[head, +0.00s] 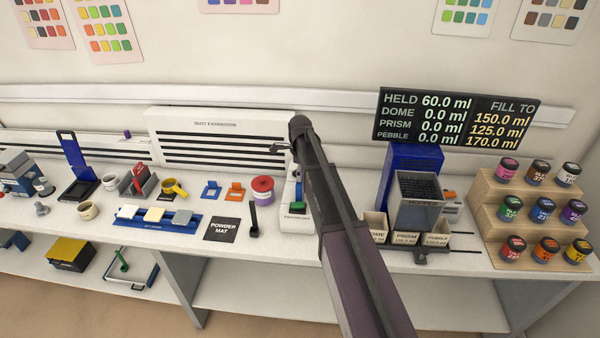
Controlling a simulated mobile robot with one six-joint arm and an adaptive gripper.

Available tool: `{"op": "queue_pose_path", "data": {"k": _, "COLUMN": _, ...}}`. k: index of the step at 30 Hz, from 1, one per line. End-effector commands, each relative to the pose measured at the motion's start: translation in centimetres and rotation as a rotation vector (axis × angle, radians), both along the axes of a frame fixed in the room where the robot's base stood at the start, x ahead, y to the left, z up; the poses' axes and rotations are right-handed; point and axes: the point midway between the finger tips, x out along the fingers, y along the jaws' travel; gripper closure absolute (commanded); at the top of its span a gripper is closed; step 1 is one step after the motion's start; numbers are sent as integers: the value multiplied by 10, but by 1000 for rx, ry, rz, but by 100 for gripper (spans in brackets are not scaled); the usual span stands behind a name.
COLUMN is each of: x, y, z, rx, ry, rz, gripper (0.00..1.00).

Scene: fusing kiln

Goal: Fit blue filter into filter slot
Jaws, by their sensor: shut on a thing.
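A small blue frame-shaped piece (211,190) lies on the bench, left of a similar orange piece (235,192). It may be the blue filter; I cannot tell for sure. My arm reaches from the bottom edge up to its bent wrist in front of the white louvred panel. A pale device with a green part (296,208) stands partly hidden beside the arm. I cannot make out the filter slot.
A red-lidded jar (262,189) and a black powder mat (221,229) are left of the arm. The blue hopper (414,160), small labelled bins and a stepped wooden rack (488,218) of jars stand right. Further left are cups (87,210) and a blue tray (128,230).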

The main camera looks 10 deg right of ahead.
Motion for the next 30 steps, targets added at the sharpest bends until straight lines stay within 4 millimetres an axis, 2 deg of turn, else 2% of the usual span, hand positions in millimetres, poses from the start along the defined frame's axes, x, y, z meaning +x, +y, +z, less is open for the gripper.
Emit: {"op": "queue_pose_path", "data": {"k": 30, "x": 0, "y": 1, "z": -19, "rx": 0, "ry": 0, "rz": 1, "gripper": 77}}
